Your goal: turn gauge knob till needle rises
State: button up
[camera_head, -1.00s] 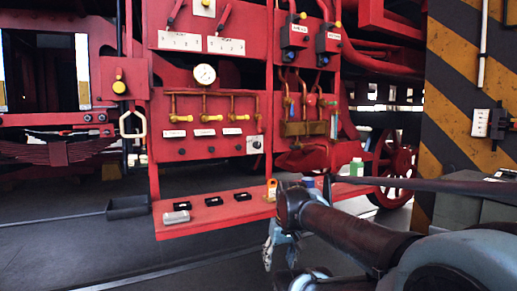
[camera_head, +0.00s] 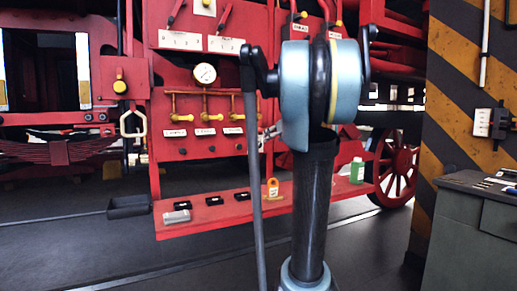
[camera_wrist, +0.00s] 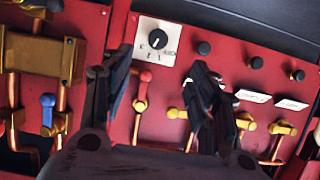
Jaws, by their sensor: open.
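The round white gauge (camera_head: 204,74) is on the red panel in the head view; its needle is too small to read. The gauge knob, a black knob on a white marked plate (camera_wrist: 157,41), shows near the top of the wrist view, with its pointer line slanting. In the head view my arm and gripper hide most of the knob area. My gripper (camera_wrist: 155,82) is open and empty. Its dark fingers stand left and right of the knob's column in the wrist view, apart from the knob.
A red-handled valve on a copper pipe (camera_wrist: 141,92) shows between my fingers. Yellow valves (camera_wrist: 244,121) and black buttons (camera_wrist: 203,48) are nearby.

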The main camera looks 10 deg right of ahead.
aim_at(259, 145)
jog(key=x, duration=1.7)
jog(key=shift+w, duration=0.25)
jog(key=shift+d, duration=0.1)
jog(key=c, duration=1.1)
